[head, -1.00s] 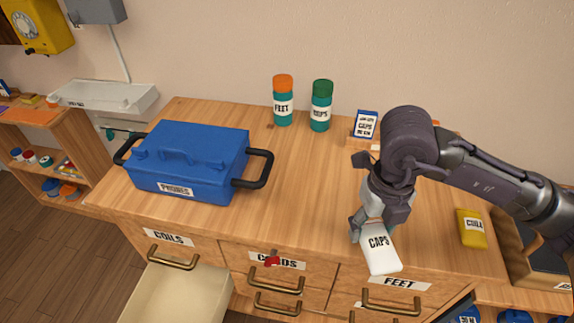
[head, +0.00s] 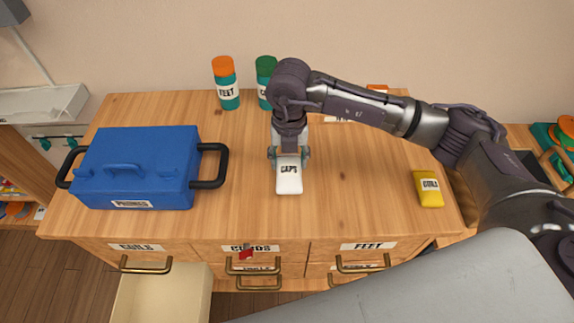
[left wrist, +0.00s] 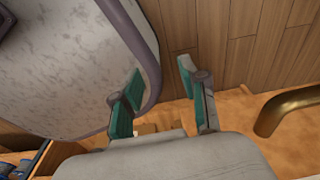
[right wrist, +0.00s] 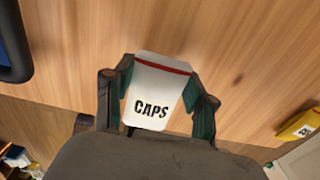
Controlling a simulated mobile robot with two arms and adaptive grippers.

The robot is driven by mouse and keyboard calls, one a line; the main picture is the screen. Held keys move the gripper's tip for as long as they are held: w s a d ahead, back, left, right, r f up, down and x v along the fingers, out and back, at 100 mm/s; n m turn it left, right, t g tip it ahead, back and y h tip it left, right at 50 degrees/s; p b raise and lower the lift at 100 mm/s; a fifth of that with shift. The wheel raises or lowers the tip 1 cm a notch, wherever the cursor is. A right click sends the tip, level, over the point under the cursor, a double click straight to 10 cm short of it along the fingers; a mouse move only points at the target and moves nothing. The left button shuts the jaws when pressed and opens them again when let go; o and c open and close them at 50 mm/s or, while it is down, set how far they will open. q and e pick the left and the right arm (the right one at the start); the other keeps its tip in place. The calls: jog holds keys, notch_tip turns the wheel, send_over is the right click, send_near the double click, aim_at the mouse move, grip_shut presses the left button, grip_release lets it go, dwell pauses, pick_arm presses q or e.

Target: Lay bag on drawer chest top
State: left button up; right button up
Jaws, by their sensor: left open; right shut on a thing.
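The white bag (head: 289,181) has a CAPS label and is over the middle of the drawer chest top (head: 330,215). In the right wrist view the bag (right wrist: 160,90) shows a red stripe along one end and lies between both fingers. My right gripper (head: 289,155) is shut on the bag. I cannot tell whether the bag touches the wood. My left gripper (left wrist: 160,100) is open and empty in the left wrist view, near a brass handle (left wrist: 287,110). It is not visible in the head view.
A blue toolbox (head: 140,165) stands on the left of the top. An orange-capped bottle (head: 226,85) and a green-capped bottle (head: 265,85) stand at the back. A yellow bag (head: 428,188) lies at the right edge. A drawer (head: 150,300) is open at lower left.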

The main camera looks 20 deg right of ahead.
aim_at(288, 168)
notch_tip(288, 168, down, 4)
jog(key=shift+w+f+p, duration=0.1)
jog(key=shift+p, duration=0.3)
jog(key=shift+f, duration=0.2)
jog(key=o, duration=1.2)
jog(key=shift+r, duration=0.1)
jog(key=shift+c, duration=0.2)
jog(key=shift+r, duration=0.3)
notch_tip(288, 168, up, 12)
jog(key=shift+f+b, duration=0.15)
jog(key=shift+b, duration=0.7)
